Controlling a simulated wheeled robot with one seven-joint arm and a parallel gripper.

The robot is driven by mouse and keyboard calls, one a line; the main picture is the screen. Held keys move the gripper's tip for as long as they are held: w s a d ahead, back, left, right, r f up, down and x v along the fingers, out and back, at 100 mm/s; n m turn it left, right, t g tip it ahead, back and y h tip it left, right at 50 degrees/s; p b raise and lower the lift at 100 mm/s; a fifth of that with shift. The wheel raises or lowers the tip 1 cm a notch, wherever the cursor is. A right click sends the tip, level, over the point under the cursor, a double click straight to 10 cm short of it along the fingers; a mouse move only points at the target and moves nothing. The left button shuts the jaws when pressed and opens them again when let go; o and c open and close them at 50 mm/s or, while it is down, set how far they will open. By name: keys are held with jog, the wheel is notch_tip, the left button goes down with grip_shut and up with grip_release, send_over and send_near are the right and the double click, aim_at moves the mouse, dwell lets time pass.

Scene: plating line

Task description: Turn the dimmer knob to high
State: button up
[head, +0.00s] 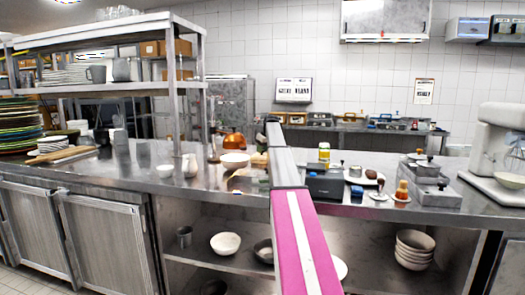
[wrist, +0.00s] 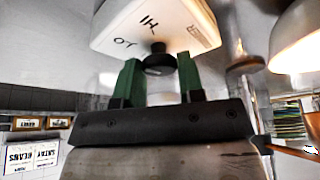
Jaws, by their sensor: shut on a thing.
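The dimmer is a white box (wrist: 115,30) at the top of the wrist view, marked HI and LO in letters that appear turned over. Its round black dimmer knob (wrist: 159,66) sticks out from the box's lower edge. My gripper (wrist: 160,75) has one green finger on each side of the knob and is shut on it. I cannot make out a pointer on the knob, so its setting is unclear. In the head view I cannot make out the dimmer or my fingertips; my arm runs up the middle.
A lamp shade (wrist: 298,40), lit inside, hangs close on the right in the wrist view. In the head view, a shelf rack (head: 172,85) stands left on the steel counter (head: 130,176). A white mixer (head: 497,145) stands at the right. A dark box (head: 325,187) sits beside my arm.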

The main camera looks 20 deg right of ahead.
jog(key=m+h, duration=0.1)
jog(key=m, duration=0.3)
jog(key=shift+a+m+h, duration=0.1)
jog(key=shift+m+h, duration=0.2)
jog(key=shift+h, duration=0.1)
jog(key=shift+a+m+h, duration=0.1)
jog(key=shift+m+h, duration=0.7)
jog(key=shift+m, duration=1.2)
jog(key=o, duration=0.9)
jog(key=shift+r, duration=0.1)
jog(key=v, duration=1)
jog(key=shift+s+a+r, duration=0.1)
jog(key=shift+s+r, duration=0.05)
jog(key=shift+r, duration=0.1)
